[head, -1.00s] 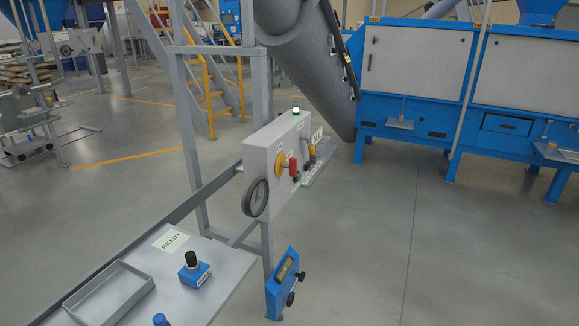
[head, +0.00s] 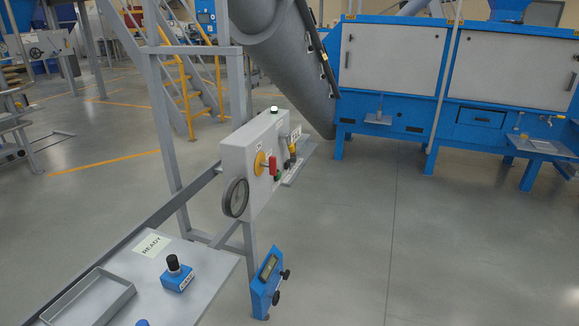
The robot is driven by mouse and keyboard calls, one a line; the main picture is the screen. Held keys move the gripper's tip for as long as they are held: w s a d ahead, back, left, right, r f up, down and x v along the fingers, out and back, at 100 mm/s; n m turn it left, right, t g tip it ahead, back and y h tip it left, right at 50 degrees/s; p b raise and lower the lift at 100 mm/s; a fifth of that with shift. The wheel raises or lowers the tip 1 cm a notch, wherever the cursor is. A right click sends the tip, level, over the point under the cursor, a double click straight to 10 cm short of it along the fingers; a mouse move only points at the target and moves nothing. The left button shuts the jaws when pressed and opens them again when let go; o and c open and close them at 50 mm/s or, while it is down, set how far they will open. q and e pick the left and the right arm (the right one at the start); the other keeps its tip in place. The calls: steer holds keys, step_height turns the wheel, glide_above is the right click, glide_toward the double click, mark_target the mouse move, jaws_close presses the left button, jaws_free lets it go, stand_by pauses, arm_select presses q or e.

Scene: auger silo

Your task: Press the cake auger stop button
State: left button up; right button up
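A grey control box (head: 253,160) is mounted on a grey frame post near the middle of the head view. Its front, seen at a steep angle, carries a red handle (head: 273,166) on a yellow plate (head: 260,163), with a small green button (head: 278,175) and a black part (head: 292,150) further along. A green-white lamp (head: 274,109) is on top and a black handwheel (head: 236,197) is on the near end. I cannot tell which part is the cake auger stop button. Neither of my grippers is in view.
A grey shelf (head: 209,262) at lower left holds a READY card (head: 151,245), a blue block with a black knob (head: 177,274) and an empty tray (head: 88,300). A blue display unit (head: 266,283) stands below the box. Open floor (head: 410,240) lies to the right.

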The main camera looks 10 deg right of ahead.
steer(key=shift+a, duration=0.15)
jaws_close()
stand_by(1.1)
